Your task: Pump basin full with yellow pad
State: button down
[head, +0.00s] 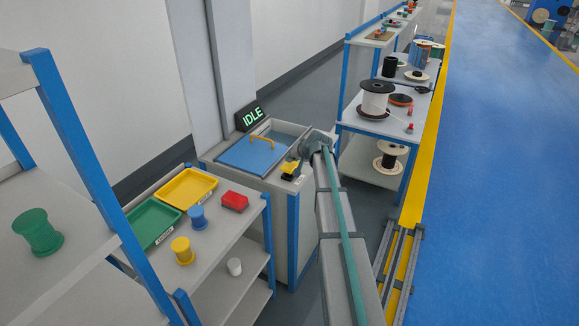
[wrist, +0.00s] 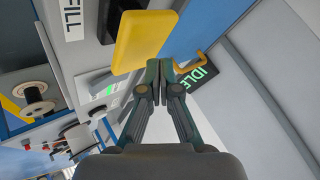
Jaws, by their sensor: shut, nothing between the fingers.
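In the wrist view the yellow pad (wrist: 145,40) is large, just beyond the fingertips, beside a "FILL" label (wrist: 73,20). My gripper (wrist: 166,66) is shut and empty, its tips close to the pad's edge; I cannot tell whether they touch it.
A sign (head: 251,117) behind the basin reads "IDLE" in green. A shelf at left holds a green tray (head: 152,224), a yellow tray (head: 187,189), spools and a red block (head: 235,201). A rack of cable reels (head: 376,98) stands at right.

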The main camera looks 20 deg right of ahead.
aim_at(290, 165)
jog(key=shift+f, duration=0.35)
jog(key=shift+f+b, duration=1.2)
jog(key=shift+f, duration=0.15)
dwell(1.5)
jog(key=shift+r, duration=0.2)
jog(key=shift+r+p, duration=0.65)
jog(key=shift+r, duration=0.95)
jog(key=shift+r+p, duration=1)
jog(key=shift+r, duration=1.5)
